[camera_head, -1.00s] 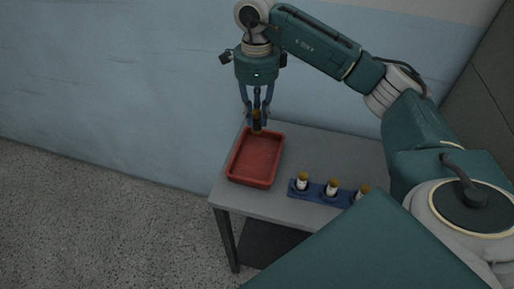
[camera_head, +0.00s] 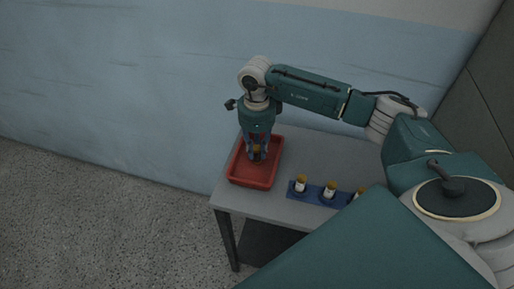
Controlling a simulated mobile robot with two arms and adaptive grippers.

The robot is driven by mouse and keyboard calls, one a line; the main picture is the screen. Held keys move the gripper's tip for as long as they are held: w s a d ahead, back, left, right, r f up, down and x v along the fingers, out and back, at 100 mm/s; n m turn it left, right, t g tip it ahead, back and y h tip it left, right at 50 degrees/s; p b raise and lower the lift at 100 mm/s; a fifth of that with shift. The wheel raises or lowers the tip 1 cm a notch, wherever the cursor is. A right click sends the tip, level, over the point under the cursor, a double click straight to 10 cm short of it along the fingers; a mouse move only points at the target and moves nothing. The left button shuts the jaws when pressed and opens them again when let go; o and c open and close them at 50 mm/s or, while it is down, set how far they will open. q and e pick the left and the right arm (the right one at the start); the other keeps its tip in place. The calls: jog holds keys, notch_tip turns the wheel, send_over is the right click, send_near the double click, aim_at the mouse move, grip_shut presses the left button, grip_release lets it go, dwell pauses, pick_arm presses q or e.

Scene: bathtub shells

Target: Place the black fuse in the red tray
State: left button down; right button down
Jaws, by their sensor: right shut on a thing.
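The red tray (camera_head: 252,184) lies on the grey table at its left end. My right gripper (camera_head: 257,155) points down inside the outline of the tray, over its middle and far part. It is shut on the black fuse (camera_head: 258,155), which shows as a small dark piece with a brownish end between the fingers. The fuse is low, near the tray floor; I cannot tell whether it touches. My left gripper is not in view.
A blue rack (camera_head: 313,194) with a row of white fuses with brown caps stands right of the tray on the grey table (camera_head: 240,204). A blue-and-white wall rises behind the table. The concrete floor at left is clear.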

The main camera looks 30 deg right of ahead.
aim_at(257, 148)
jog(key=shift+f, duration=0.15)
jog(key=c, duration=1.6)
grip_release()
jog(key=shift+o, duration=0.2)
jog(key=shift+r, duration=0.2)
jog(key=shift+r, duration=0.2)
notch_tip(257, 148, up, 12)
jog(key=b, duration=0.2)
jog(key=shift+f+b, duration=0.15)
jog(key=shift+b, duration=0.2)
